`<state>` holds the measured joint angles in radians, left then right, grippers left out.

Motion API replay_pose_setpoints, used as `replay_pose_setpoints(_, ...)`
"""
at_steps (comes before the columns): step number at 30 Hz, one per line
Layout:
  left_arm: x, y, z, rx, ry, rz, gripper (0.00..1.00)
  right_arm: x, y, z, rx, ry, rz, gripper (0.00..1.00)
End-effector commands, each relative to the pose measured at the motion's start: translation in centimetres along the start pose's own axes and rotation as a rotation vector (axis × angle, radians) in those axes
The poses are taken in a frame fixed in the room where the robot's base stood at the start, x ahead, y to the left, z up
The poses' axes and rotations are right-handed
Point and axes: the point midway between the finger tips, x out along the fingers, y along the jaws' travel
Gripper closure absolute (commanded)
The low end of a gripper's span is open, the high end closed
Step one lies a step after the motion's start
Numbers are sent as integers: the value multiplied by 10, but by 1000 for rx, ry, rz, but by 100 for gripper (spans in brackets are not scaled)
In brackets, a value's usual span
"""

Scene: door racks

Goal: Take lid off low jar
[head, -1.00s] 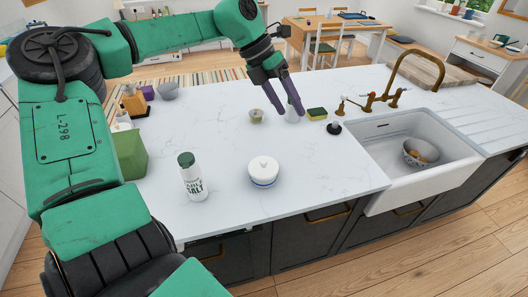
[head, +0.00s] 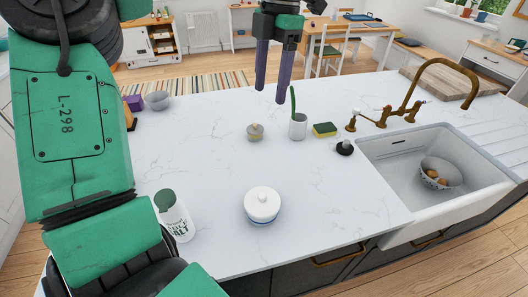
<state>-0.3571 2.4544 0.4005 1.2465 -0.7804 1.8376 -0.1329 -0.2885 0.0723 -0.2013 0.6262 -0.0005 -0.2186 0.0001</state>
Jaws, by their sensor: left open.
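The low jar (head: 262,215) is white with a blue band and stands upright on the white countertop. Its white lid (head: 262,200) with a small knob sits on top. My left gripper (head: 270,95) hangs above the far part of the counter, well beyond the jar, with its two purple fingers apart and nothing between them. My right gripper is not in view.
Behind are a small pot (head: 255,132), a white cup (head: 298,127), a sponge (head: 325,129) and a black stopper (head: 345,147). The sink (head: 400,165) with a brass tap (head: 440,75) is at right. Counter around the jar is clear.

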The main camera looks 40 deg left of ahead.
Motion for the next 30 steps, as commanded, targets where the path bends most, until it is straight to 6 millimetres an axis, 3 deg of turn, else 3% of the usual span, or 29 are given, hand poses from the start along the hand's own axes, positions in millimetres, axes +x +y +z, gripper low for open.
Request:
replay_pose_setpoints(1, 18, 0, 2, 1, 0, 0, 33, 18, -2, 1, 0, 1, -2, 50)
replay_pose_setpoints(5, 42, 0, 5, 1, -1, -1, 33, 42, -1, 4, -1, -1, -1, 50)
replay_pose_setpoints(13, 112, 0, 14, 0, -1, -1, 33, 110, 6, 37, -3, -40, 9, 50)
replay_pose_setpoints(21, 190, 0, 24, 0, -2, -1, 33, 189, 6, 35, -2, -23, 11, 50)
replay_pose_setpoints(26, 202, 0, 24, 0, -1, -4, 33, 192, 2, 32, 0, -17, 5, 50)
replay_pose_setpoints(30, 233, -1, 23, 3, 2, -7, 33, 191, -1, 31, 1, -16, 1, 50)
